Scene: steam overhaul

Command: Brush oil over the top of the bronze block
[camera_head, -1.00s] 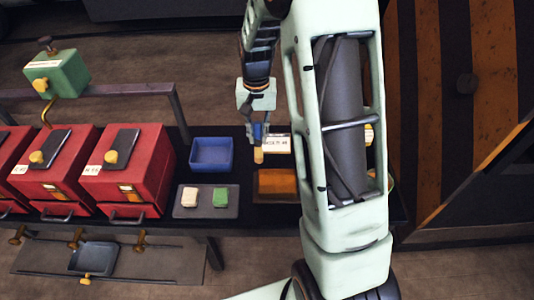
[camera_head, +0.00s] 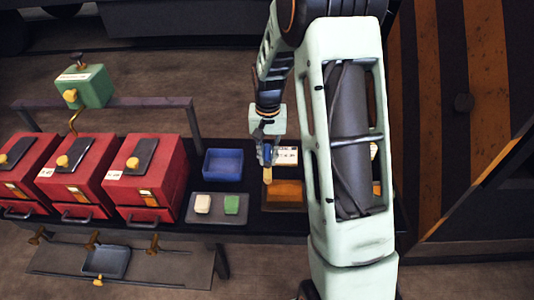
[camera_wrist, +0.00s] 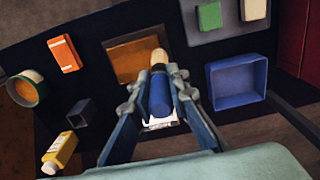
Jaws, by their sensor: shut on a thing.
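My gripper (camera_head: 267,152) is shut on a brush with a blue handle (camera_wrist: 160,98) and a tan tip (camera_head: 267,176). The brush points away from the wrist. The bronze block (camera_head: 288,192) looks like a brown-orange square with a dark border, on the black table top. It also shows in the wrist view (camera_wrist: 130,62), just beyond the brush. My arm hides some of the table to the right.
A blue tray (camera_wrist: 238,102) and a dark mat (camera_head: 217,217) with white and green blocks lie left of the bronze block. A round pot (camera_wrist: 25,90), orange block (camera_wrist: 64,53), dark open box (camera_wrist: 80,112) and yellow bottle (camera_wrist: 62,152) lie opposite. Red boxes (camera_head: 150,185) stand far left.

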